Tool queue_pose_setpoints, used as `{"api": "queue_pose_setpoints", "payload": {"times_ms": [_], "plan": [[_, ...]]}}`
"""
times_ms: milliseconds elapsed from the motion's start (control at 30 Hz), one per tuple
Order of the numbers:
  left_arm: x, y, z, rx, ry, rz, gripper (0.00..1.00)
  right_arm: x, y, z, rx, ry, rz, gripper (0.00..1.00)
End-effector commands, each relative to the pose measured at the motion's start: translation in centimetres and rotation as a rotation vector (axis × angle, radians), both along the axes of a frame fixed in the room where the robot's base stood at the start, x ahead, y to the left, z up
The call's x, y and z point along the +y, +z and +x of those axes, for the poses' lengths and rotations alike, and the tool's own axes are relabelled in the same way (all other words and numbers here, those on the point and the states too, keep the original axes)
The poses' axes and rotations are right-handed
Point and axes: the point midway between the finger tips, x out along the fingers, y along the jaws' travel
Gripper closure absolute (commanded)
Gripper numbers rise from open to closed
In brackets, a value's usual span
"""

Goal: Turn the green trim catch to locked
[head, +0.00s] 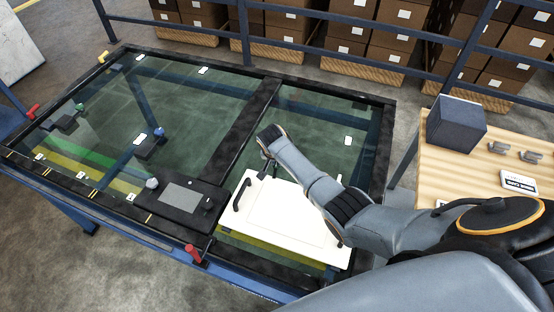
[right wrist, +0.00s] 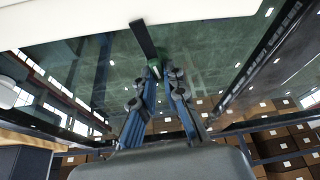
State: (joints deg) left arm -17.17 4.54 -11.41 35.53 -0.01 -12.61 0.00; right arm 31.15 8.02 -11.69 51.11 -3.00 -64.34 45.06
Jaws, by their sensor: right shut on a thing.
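The green trim catch shows in the right wrist view as a small green piece (right wrist: 155,68) at the end of a dark bar (right wrist: 143,40). My right gripper (right wrist: 156,76) is shut on this green piece at its fingertips. In the head view my right gripper (head: 266,168) reaches down by the upper edge of the white panel (head: 285,225). There my wrist and fingers hide the catch. Which way the catch is turned cannot be told. My left gripper is not in view.
A black handle (head: 241,194) stands on the white panel's left side. Red levers (head: 194,253) and other fittings line the glazed dark frame (head: 240,128). A grey knob (head: 152,183) is left of the panel. A wooden table (head: 450,165) with a dark box (head: 456,125) stands right.

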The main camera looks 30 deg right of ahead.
Motion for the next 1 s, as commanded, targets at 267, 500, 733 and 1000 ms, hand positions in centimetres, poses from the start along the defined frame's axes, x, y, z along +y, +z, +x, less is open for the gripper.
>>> {"api": "queue_pose_setpoints", "payload": {"times_ms": [267,500,733,1000], "plan": [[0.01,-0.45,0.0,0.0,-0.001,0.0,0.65,0.15,-0.05,0.12,-0.001,-0.155,0.002,1.0],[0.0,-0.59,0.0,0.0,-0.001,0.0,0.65,0.15,-0.03,0.11,0.0,-0.215,0.002,1.0],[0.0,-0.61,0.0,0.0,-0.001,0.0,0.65,0.13,-0.02,0.11,-0.001,-0.227,0.002,1.0],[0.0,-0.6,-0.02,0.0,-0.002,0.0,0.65,0.13,-0.01,0.11,-0.001,-0.227,0.002,0.85]]}}
